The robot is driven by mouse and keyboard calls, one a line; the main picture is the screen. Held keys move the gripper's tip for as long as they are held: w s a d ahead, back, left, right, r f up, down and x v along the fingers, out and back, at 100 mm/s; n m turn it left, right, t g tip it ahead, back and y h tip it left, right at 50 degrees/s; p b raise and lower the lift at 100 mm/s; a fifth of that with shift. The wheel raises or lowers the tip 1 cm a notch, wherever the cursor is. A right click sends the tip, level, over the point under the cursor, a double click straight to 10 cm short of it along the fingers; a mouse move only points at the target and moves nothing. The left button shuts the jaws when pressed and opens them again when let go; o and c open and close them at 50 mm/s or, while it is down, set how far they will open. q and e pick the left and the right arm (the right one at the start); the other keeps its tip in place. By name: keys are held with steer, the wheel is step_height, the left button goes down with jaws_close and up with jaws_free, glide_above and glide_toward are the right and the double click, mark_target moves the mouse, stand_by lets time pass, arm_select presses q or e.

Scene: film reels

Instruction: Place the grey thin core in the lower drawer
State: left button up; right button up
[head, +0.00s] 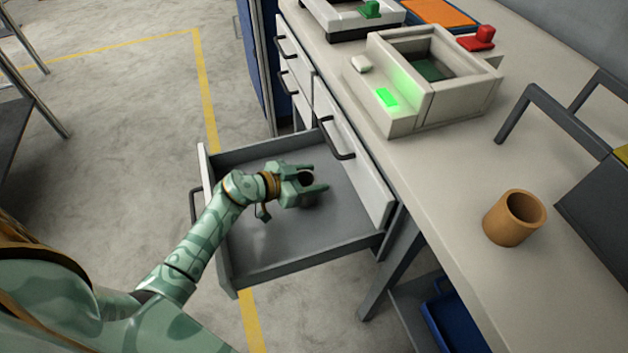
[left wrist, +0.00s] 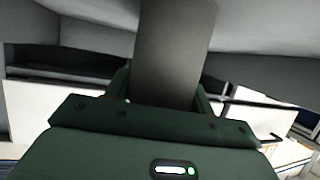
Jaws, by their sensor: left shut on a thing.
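The grey thin core (left wrist: 175,50) stands between the jaws of my left gripper (head: 312,183) and fills the middle of the left wrist view. In the head view the core is small and mostly hidden by the jaws. My left gripper is shut on it. The lower drawer (head: 265,240) is pulled out, and the gripper with the core is over its inside. I cannot tell whether the core touches the drawer floor. No other thing shows in the drawer. My right gripper is not in view.
A shut drawer with a dark handle (head: 337,150) is above the open one. The bench carries an orange-brown core (head: 514,218), a beige box with a lit green patch (head: 387,98), and a red block (head: 478,38). A blue bin (head: 450,318) is below the bench.

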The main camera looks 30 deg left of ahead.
arm_select(q)
steer(key=shift+r, duration=0.15)
steer(key=shift+f, duration=0.2)
steer(key=o, duration=1)
steer(key=shift+c, duration=0.2)
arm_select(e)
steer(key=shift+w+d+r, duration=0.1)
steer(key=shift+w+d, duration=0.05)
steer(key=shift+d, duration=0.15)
arm_select(q)
steer(key=shift+r, duration=0.25)
steer(key=p+v, duration=0.4)
steer(key=v, duration=0.3)
steer(key=shift+s+a, duration=0.15)
steer(key=shift+s, duration=0.1)
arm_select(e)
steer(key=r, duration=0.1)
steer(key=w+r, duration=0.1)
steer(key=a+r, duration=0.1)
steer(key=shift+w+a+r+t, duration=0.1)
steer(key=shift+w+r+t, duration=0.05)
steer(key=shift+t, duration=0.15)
